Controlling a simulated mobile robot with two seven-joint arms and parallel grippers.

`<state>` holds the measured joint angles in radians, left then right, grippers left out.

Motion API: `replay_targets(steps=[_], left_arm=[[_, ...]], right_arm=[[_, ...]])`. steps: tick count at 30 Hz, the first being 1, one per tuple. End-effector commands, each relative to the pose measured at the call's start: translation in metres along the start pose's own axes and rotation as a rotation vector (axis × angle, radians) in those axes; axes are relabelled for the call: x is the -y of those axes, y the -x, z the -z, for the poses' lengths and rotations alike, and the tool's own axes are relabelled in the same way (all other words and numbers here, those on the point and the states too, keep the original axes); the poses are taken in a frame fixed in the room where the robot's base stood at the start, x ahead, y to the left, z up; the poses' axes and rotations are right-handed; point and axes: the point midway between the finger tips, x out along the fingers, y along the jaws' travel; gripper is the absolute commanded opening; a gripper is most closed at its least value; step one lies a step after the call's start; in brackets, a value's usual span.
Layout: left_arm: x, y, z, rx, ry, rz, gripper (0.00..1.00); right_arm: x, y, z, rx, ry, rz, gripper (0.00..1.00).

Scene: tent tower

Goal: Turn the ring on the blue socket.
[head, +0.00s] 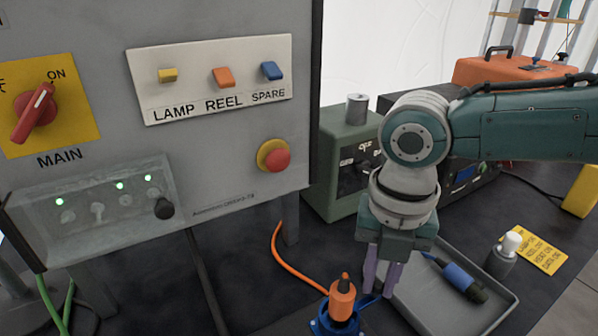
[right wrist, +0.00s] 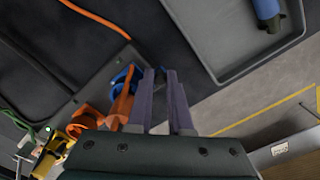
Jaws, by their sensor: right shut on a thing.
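The blue socket (head: 325,326) is at the bottom edge of the head view, with an orange plug (head: 342,300) standing in it and an orange cable running back. My right gripper (head: 377,292) points down just right of the plug, its purple fingers at a blue part of the socket's ring (head: 369,300). The right wrist view shows the blue ring (right wrist: 122,76) beside the left fingertip, with a little blue between the tips (right wrist: 160,72). The right gripper is shut on the ring; the exact contact is mostly hidden by the fingers. My left gripper is out of view.
A grey tray (head: 420,302) with a blue connector (head: 460,277) lies right of the gripper. A panel (head: 220,165) with switches and a red button (head: 277,159) stands at left. A green box (head: 335,180) is behind. Orange and yellow sockets (right wrist: 82,122) neighbour the blue one.

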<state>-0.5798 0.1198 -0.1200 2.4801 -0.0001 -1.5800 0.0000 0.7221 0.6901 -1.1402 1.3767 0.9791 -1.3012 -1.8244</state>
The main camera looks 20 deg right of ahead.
Motion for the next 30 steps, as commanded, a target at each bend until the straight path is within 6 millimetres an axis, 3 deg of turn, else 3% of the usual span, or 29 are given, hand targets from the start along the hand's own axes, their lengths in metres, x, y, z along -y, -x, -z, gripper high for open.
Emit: replay_targets(steps=[6, 7, 15, 23, 30], left_arm=[[0.0, 0.0, 0.0, 0.0, 0.0, 0.0, 0.71], [0.0, 0.0, 0.0, 0.0, 0.0, 0.0, 0.71], [0.0, 0.0, 0.0, 0.0, 0.0, 0.0, 0.71], [0.0, 0.001, 0.0, 0.0, 0.0, 0.0, 0.71], [0.0, 0.006, 0.002, 0.0, 0.0, 0.0, 0.71]], right_arm=[[-0.001, 0.0, 0.0, 0.0, 0.0, -0.003, 0.0], [-0.001, 0.0, 0.0, 0.0, 0.0, -0.003, 0.2], [-0.001, 0.0, 0.0, 0.0, -0.001, -0.002, 0.48], [0.0, 0.003, 0.0, 0.0, -0.001, -0.002, 0.48], [-0.001, 0.041, -0.001, 0.003, 0.0, -0.005, 0.48]])
